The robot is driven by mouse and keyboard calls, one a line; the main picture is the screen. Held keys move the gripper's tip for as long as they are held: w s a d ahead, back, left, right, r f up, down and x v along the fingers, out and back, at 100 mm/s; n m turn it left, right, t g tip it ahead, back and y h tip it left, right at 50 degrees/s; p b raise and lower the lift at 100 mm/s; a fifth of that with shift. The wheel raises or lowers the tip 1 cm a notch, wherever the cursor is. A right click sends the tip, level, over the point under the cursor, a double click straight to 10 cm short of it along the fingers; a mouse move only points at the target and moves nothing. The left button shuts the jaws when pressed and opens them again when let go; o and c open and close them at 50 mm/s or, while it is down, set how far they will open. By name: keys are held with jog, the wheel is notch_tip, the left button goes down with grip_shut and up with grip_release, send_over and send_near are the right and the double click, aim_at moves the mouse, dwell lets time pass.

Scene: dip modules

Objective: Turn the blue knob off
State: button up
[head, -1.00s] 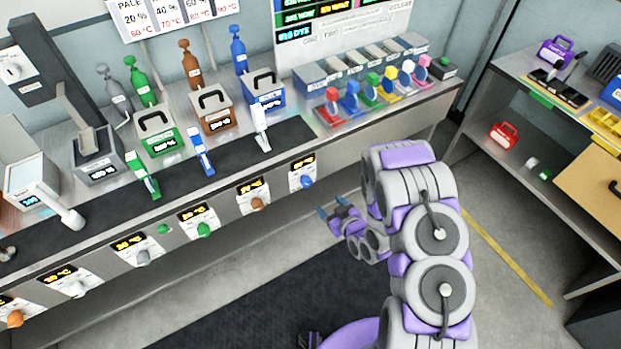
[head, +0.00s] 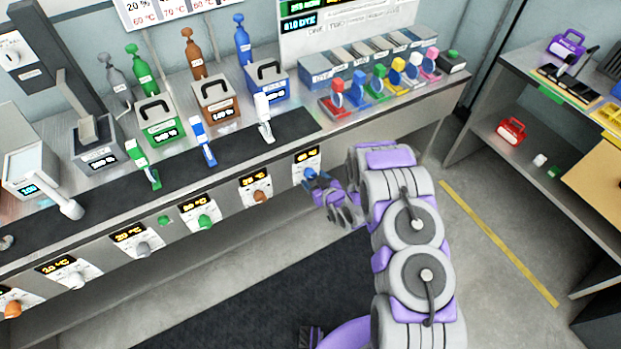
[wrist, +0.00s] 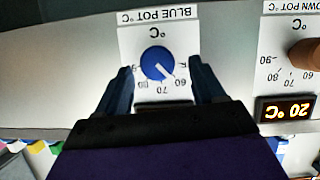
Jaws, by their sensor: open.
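The blue knob (wrist: 158,63) sits on a white dial panel labelled "BLUE POT °C" (wrist: 160,14) in the wrist view, which shows it upside down. In the head view my gripper (head: 312,180) is at the rightmost dial panel (head: 306,161) on the counter front, and the fingers mostly hide the knob. The display there is lit, its digits too small to read surely.
A brown knob (wrist: 306,54) with a display reading 20 °C (wrist: 286,108) is beside the blue panel. More knobs, such as a green knob (head: 205,221), line the counter front. The blue pot (head: 266,85) stands above. Open floor (head: 420,215) lies right of my arm.

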aim_at(312, 177)
jog(key=shift+w+a+f, duration=0.15)
jog(key=shift+w+f, duration=0.35)
jog(key=shift+w, duration=0.35)
jog(key=shift+w+a, duration=0.2)
jog(key=shift+w, duration=0.05)
jog(key=shift+w+a+f+b, duration=0.2)
jog(key=shift+w+a+b, duration=0.1)
jog(key=shift+a, duration=0.2)
jog(key=shift+d, duration=0.25)
jog(key=c, duration=0.4)
jog(key=shift+a+r, duration=0.1)
jog(key=c, duration=0.6)
